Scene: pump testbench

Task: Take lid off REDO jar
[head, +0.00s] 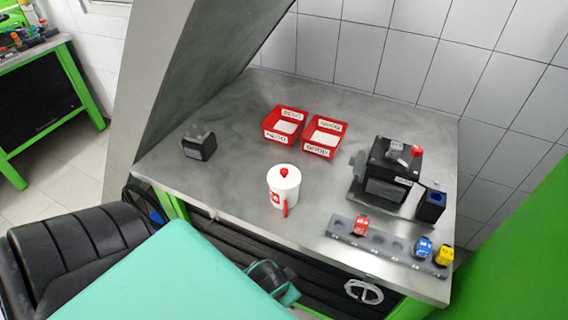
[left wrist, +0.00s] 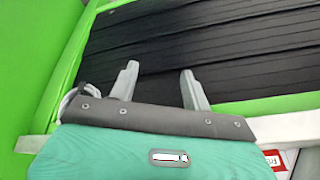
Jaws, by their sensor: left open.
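A white jar (head: 282,192) stands upright near the front edge of the metal bench. Its white lid (head: 284,172) sits on top, with a red knob. A red patch and a red upright strip show on the jar's side; I cannot read any lettering there. My left gripper (left wrist: 158,84) is open and empty in the left wrist view, its two fingers pointing at the black ribbed front below a bench top. In the head view my teal left arm is low in front of the bench, below and left of the jar, and the fingers cannot be made out. My right gripper is not in view.
Two red labelled bins (head: 323,152) stand behind the jar. A small black block (head: 199,143) is at left, a dark pump unit (head: 386,168) at right. A grey rack (head: 387,246) with red, blue and yellow pieces lies at front right. Bench around the jar is clear.

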